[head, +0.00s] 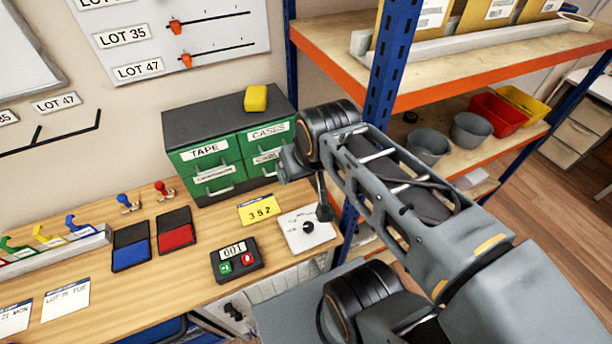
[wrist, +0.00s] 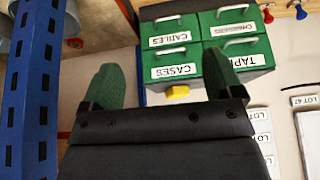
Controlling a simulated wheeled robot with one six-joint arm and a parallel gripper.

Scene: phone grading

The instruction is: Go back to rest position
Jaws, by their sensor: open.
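My gripper (wrist: 160,80) is open and empty in the wrist view, its two green fingers wide apart. Between and beyond them is the green drawer cabinet (wrist: 190,72), which looks upside down there, with a yellow block (wrist: 178,91) at its edge. In the head view my arm reaches from the lower right toward the green cabinet (head: 190,165). Its wrist end is in front of the cabinet's right side. The fingers cannot be made out clearly in that view.
A blue shelf post (head: 385,75) stands close behind my arm; it also shows in the wrist view (wrist: 35,90). Grey bins (head: 472,131) and a red bin (head: 497,115) sit on the lower shelf. The bench (head: 185,270) holds ink pads, a counter box (head: 236,261) and a dial plate (head: 307,230).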

